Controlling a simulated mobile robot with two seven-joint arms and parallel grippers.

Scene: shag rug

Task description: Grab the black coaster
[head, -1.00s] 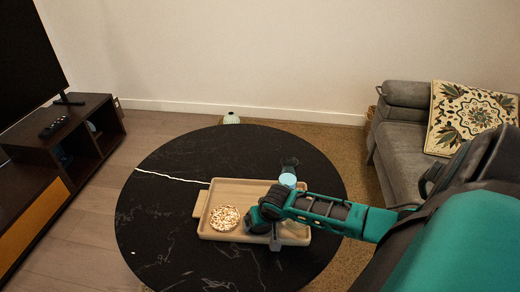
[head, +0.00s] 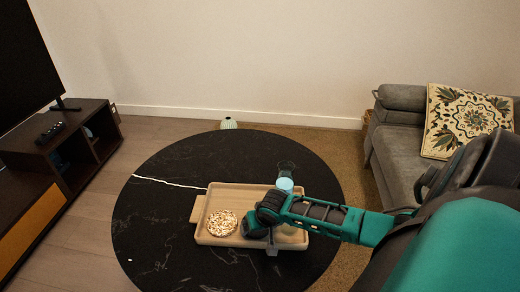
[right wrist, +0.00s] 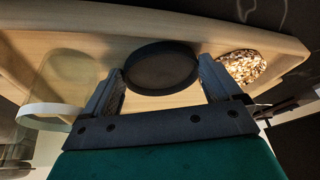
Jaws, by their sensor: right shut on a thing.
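The black coaster (right wrist: 160,68) is a round dark disc with a raised rim, seen in the right wrist view against the light wooden tray (right wrist: 60,22). My right gripper (right wrist: 161,72) is shut on it, one finger at each side. In the head view my right gripper (head: 258,219) is over the right half of the tray (head: 224,192), and the coaster is hidden behind it. I cannot tell whether the coaster still touches the tray. My left gripper is not in view.
A speckled round item (head: 222,223) lies in the tray left of the gripper. A clear cup (head: 286,172) and a pale blue round thing (head: 284,185) are just behind the gripper. The black round table (head: 160,225) is clear on its left.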

